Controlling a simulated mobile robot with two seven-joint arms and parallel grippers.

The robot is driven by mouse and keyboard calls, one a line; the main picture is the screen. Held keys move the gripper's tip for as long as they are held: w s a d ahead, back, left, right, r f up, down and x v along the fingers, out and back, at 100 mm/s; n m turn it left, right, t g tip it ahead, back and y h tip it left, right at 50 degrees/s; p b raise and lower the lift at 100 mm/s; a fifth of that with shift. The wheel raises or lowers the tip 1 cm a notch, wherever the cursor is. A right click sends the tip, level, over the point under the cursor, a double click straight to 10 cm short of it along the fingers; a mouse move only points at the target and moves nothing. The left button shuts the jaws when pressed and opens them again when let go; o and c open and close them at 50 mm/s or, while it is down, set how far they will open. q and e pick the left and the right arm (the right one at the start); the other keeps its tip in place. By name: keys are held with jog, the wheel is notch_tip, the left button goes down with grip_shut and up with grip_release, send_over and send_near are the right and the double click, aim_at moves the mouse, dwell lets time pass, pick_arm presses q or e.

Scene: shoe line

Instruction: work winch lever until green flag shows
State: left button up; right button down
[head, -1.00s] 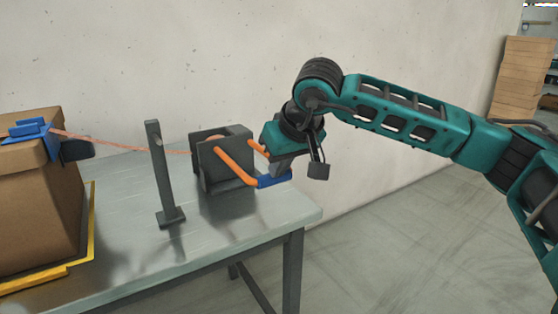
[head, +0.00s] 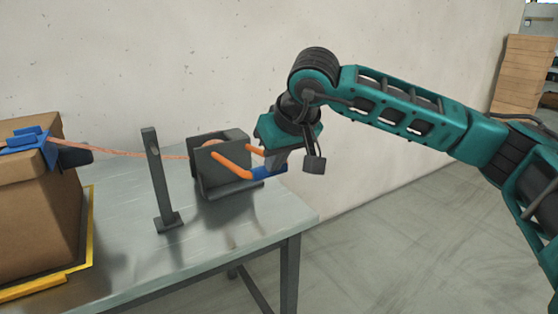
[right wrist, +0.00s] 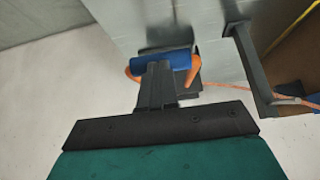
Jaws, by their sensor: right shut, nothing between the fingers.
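The winch (head: 222,165) is a dark grey housing on the table with a reddish drum partly hidden inside. Its lever has two orange arms (head: 232,165) joined by a blue grip bar (head: 264,174), angled down to the right. My right gripper (head: 277,166) is shut with nothing between its fingers, its tips at the blue bar. In the right wrist view the fingers (right wrist: 157,82) meet the blue bar (right wrist: 162,61); whether they press on it, I cannot tell. An orange rope (head: 115,153) runs left from the winch. I make out no green flag. My left gripper is not in view.
A dark grey post (head: 161,180) stands on the metal table (head: 215,235) beside the rope. At left a cardboard box (head: 35,215) with a blue clamp (head: 30,142) sits within a yellow edge. A wall is close behind; floor is clear at right.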

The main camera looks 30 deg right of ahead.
pick_arm(q)
jog(key=shift+s+a+r+p, duration=0.2)
jog(key=shift+s+r+p, duration=0.05)
jog(key=shift+r+p, duration=0.3)
pick_arm(e)
jog(key=s+v, duration=0.1)
jog(key=v, duration=0.9)
jog(key=shift+s+f, duration=0.25)
pick_arm(q)
jog(key=shift+w+d+r, duration=0.15)
jog(key=shift+w, duration=0.05)
pick_arm(e)
jog(key=shift+d, duration=0.15)
pick_arm(q)
notch_tip(320, 180, up, 8)
jog(key=s+a+y+p, duration=0.1)
jog(key=a+p, duration=0.1)
jog(key=p, duration=1)
jog(key=shift+s+a, duration=0.3)
jog(key=shift+a, duration=0.1)
pick_arm(e)
jog(key=w+a+r+g, duration=0.1)
jog(key=w+r+g, duration=0.3)
jog(key=w+r, duration=0.6)
notch_tip(320, 180, up, 4)
jog(key=shift+w+f, duration=0.1)
jog(key=shift+w, duration=0.25)
